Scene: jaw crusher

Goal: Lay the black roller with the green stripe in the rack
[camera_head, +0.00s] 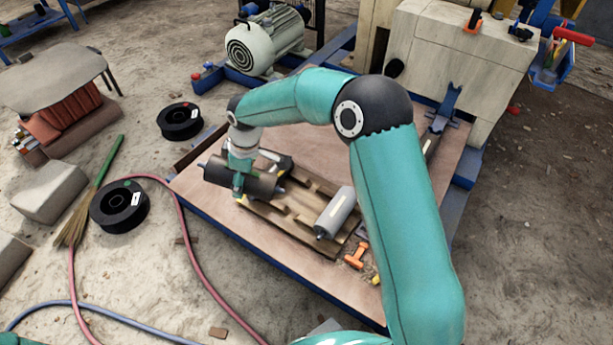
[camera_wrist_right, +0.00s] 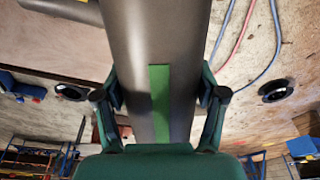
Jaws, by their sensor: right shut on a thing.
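The black roller with the green stripe (camera_head: 262,184) is held across the left end of the wooden rack (camera_head: 287,220). My right gripper (camera_head: 239,186) is shut around the roller's middle from above. In the right wrist view the roller (camera_wrist_right: 155,45) runs between the two fingers (camera_wrist_right: 160,100), its green stripe facing the camera. I cannot tell whether the roller touches the rack. A grey roller (camera_head: 338,211) with a pale stripe lies across the rack's right part. My left gripper is not in view.
Orange-handled tool (camera_head: 356,256) lies right of the rack on the blue-edged board (camera_head: 235,231). Another object (camera_head: 278,161) lies partly hidden behind the held roller. Black spools (camera_head: 120,206), hoses and a broom (camera_head: 92,195) lie on the ground left. A motor (camera_head: 267,40) and crusher (camera_head: 455,62) stand behind.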

